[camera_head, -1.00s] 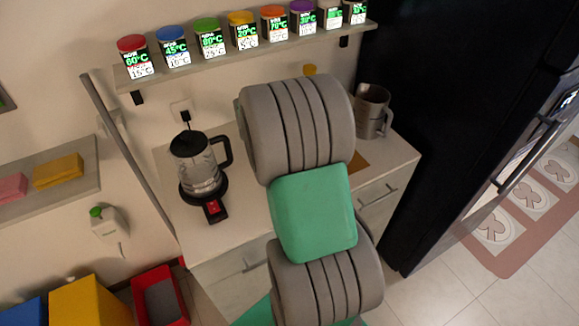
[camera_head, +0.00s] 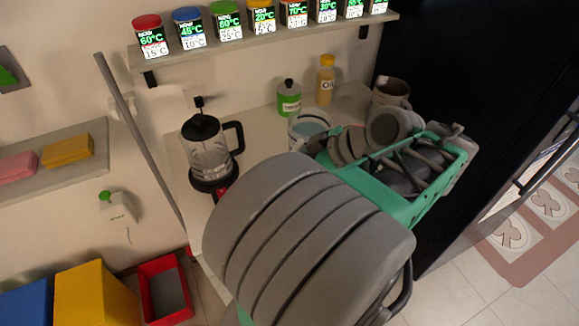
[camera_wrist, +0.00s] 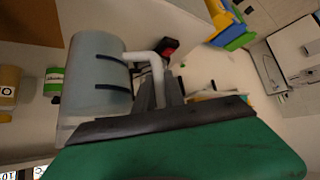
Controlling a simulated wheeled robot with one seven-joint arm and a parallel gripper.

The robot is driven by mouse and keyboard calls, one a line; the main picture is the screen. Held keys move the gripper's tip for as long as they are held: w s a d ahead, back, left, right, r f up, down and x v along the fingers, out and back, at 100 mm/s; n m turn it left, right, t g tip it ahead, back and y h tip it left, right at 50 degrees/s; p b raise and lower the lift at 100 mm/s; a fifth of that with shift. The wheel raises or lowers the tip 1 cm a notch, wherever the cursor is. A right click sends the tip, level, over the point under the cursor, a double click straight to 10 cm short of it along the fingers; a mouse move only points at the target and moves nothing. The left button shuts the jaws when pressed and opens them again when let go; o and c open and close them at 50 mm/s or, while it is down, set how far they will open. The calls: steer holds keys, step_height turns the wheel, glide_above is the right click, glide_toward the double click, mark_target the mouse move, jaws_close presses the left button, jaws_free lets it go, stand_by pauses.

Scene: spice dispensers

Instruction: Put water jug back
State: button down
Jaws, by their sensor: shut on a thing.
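The water jug (camera_head: 308,125) is a translucent, bluish cylinder with an open top, seen behind my arm in the head view. In the wrist view the jug (camera_wrist: 95,75) appears on its side, with dark marks and a white handle (camera_wrist: 150,58). My gripper (camera_wrist: 165,90) is shut on that handle. In the head view my gripper (camera_head: 322,146) is at the jug's right side, and my arm hides the jug's lower part. I cannot tell whether the jug's base touches the counter.
A black-lidded kettle (camera_head: 207,150) stands left of the jug on the counter (camera_head: 262,135). A green bottle (camera_head: 289,98), an oil bottle (camera_head: 326,80) and a metal pitcher (camera_head: 391,93) stand behind. A shelf of spice dispensers (camera_head: 265,42) hangs above; a dark fridge (camera_head: 465,80) is right.

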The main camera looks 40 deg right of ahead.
steer(key=shift+n, duration=0.4)
steer(key=shift+w+d+f, duration=0.75)
steer(key=shift+w+f, duration=1.2)
steer(key=shift+f, duration=0.1)
steer(key=shift+w+d+f, duration=0.7)
steer(key=shift+w+f, duration=1.3)
steer(key=shift+f, duration=0.1)
steer(key=shift+w+d+f, duration=0.75)
steer(key=shift+w+f, duration=1.2)
steer(key=shift+f, duration=0.2)
steer(key=c, duration=1.8)
jaws_free()
steer(key=shift+f+y, duration=0.15)
steer(key=shift+y, duration=0.15)
steer(key=shift+c, duration=0.2)
steer(key=o, duration=0.4)
steer(key=shift+o, duration=0.2)
